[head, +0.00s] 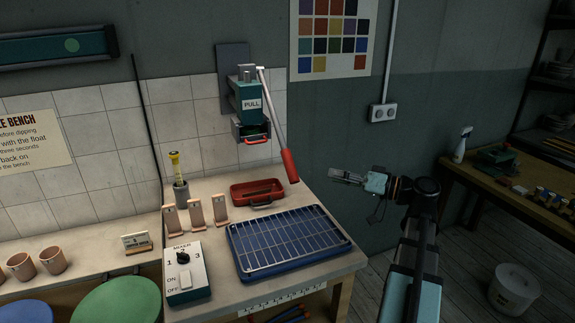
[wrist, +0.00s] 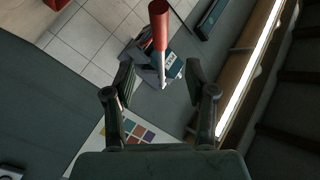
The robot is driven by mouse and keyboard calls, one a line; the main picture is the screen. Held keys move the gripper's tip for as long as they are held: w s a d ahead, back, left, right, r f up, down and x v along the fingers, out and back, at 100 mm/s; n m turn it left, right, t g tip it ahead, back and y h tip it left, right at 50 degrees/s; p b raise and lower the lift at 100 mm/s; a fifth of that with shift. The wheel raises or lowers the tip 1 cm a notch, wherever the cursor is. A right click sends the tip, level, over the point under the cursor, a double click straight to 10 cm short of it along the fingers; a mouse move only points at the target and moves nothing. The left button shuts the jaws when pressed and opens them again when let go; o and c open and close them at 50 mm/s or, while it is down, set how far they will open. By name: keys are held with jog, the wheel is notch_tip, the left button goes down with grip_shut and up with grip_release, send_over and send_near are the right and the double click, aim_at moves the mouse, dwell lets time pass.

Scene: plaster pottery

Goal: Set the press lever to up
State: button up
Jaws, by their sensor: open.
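The press (head: 250,103) is a teal and grey device on the wall with a "PULL" label. Its lever (head: 279,130) is a pale rod from the top right of the press, slanting down to a red grip (head: 289,165) at its low end. My gripper (head: 345,177) is open and empty, to the right of the red grip and apart from it in the head view. In the wrist view, the red grip (wrist: 158,20) shows beyond my open fingers (wrist: 158,80), near the top middle, with the press (wrist: 150,62) behind it.
Below the press, a bench holds a red tray (head: 257,192), a blue tray with a wire rack (head: 290,243), a mixer switch box (head: 185,272) and several clay test pieces. A colour chart (head: 333,38) and a socket (head: 383,112) are on the wall. Space around my gripper is clear.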

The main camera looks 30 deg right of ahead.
aim_at(290, 166)
jog(key=p+x, duration=0.2)
jog(key=x, duration=1.2)
jog(key=shift+w+a+f, duration=0.1)
jog(key=shift+w+a, duration=0.1)
jog(key=shift+a, duration=0.05)
grip_shut()
